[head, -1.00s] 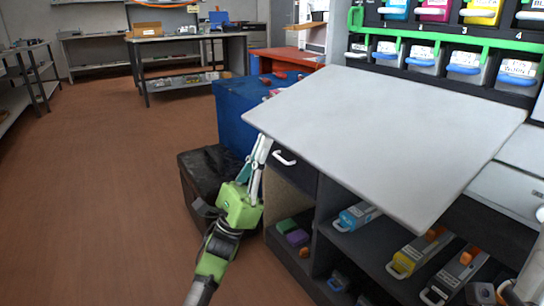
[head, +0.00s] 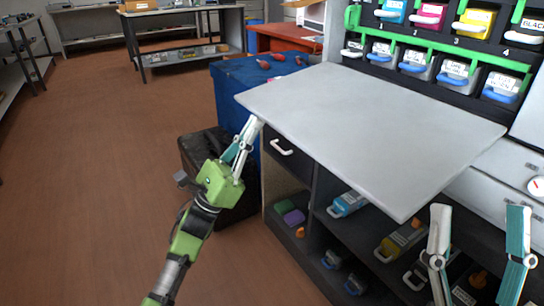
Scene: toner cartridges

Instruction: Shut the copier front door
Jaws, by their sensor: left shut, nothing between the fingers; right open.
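The copier front door (head: 365,125) is a light grey flat panel that stands out roughly level across the middle, above dark shelves. Green-framed slots with coloured toner cartridges (head: 455,68) rise behind it. My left gripper (head: 252,124) is shut and empty, with its fingertips at or just under the door's left edge; I cannot tell whether they touch. My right gripper (head: 479,210) is open and empty at the lower right, to the right of the door's near corner, fingers pointing up. The door hides part of the shelves.
Below are dark shelves with several cartridges (head: 400,240) and a drawer with a white handle (head: 281,147). A blue box (head: 232,90) and a black bin (head: 212,150) stand left of them. The brown floor at left is clear.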

